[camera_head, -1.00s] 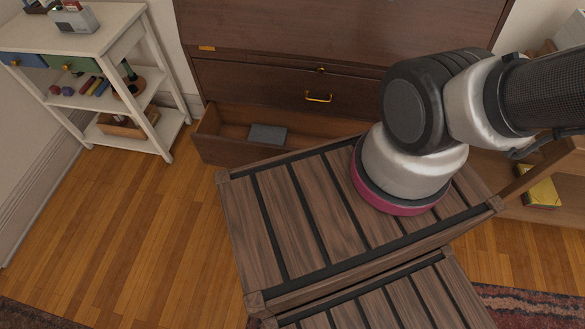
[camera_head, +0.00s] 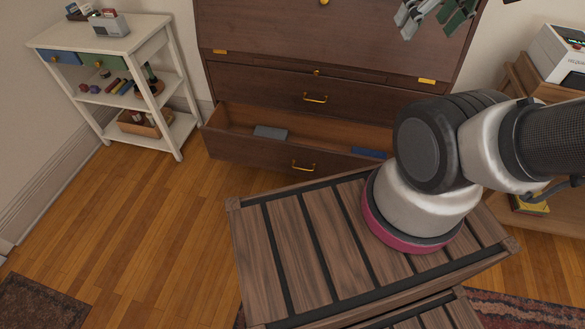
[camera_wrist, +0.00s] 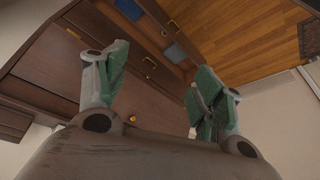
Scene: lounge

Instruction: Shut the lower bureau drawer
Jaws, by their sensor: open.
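The dark wooden bureau (camera_head: 330,40) stands ahead of me. Its lower drawer (camera_head: 250,149) is pulled out, with a brass handle (camera_head: 303,166) on its front. A grey flat item (camera_head: 270,132) and a blue item (camera_head: 369,153) lie inside. My base hides the drawer's right end. In the wrist view the drawer (camera_wrist: 186,22) shows at upper right, beyond the fingers, with the blue item (camera_wrist: 175,52) in it. My gripper (camera_wrist: 158,85) is open and empty, its green-padded fingers apart. In the head view it (camera_head: 436,14) is at the top right, in front of the bureau's upper part, apart from the drawer.
The bureau's upper drawer (camera_head: 270,85) is shut. A white shelf unit (camera_head: 150,85) with small items stands at left. A wooden shelf (camera_head: 520,80) holding a white box (camera_head: 560,52) is at right. Wooden floor (camera_head: 150,220) is clear to the left.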

